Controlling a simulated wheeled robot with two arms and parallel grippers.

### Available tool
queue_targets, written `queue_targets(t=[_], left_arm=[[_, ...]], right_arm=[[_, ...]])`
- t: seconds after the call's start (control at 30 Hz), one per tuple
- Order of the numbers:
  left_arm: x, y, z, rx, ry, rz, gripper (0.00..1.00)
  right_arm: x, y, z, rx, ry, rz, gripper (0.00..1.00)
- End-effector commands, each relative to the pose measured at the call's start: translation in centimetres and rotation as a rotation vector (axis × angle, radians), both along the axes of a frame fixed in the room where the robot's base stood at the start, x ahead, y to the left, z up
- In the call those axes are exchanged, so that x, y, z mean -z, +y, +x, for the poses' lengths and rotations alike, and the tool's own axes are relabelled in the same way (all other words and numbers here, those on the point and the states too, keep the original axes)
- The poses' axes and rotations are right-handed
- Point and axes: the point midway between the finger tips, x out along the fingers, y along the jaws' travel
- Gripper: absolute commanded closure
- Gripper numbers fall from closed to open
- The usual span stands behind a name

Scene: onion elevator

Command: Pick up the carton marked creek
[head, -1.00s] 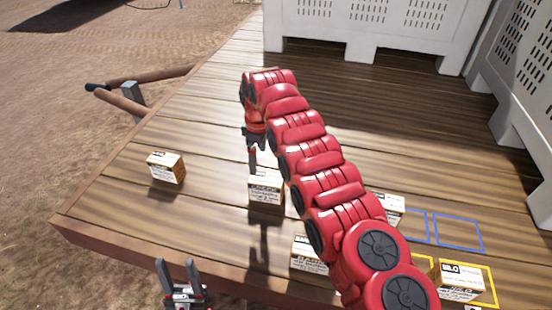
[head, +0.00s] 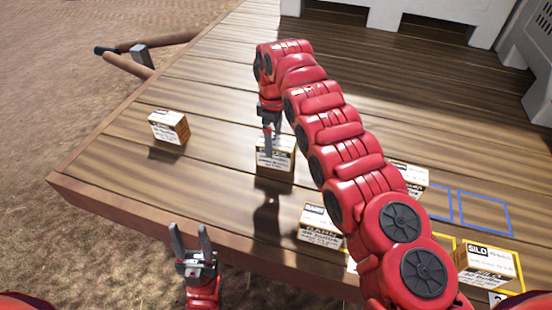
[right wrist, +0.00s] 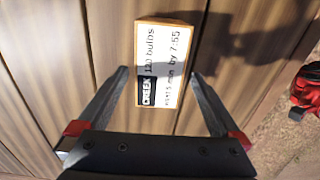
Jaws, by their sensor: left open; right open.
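The carton marked CREEK (right wrist: 166,65) is a white and orange box in the right wrist view, with its label up. In the head view I take it to be the box (head: 275,158) under my right gripper (head: 270,140). In the right wrist view the open fingers of that gripper (right wrist: 159,74) lie to either side of the carton's near part. Nothing is held, and I cannot tell the exact height of the fingertips over it. My left gripper (head: 190,240) is open and empty, off the deck's front edge.
Other cartons stand on the wooden deck (head: 120,160): one at left (head: 168,127), one at front (head: 319,226), one behind my right arm (head: 412,178), and one marked SILO (head: 487,264). Blue outlines (head: 486,214) mark the right side. White crates (head: 440,22) stand behind.

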Motion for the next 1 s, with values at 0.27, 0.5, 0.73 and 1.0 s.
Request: queue_targets(t=[0.27, 0.5, 0.73, 1.0], left_arm=[[-0.6, 0.0, 0.0, 0.000, 0.000, 0.000, 0.50], [-0.6, 0.0, 0.0, 0.000, 0.000, 0.000, 0.50], [-0.6, 0.0, 0.0, 0.000, 0.000, 0.000, 0.50], [-0.6, 0.0, 0.0, 0.000, 0.000, 0.000, 0.50]], right_arm=[[2.2, -0.6, -0.1, 0.001, 0.003, 0.000, 0.00], [5.3, -0.7, -0.1, 0.001, 0.002, -0.002, 0.00], [5.2, -0.7, 0.0, 0.001, -0.001, 0.000, 0.07], [5.2, -0.7, 0.0, 0.001, -0.001, 0.000, 0.56]])
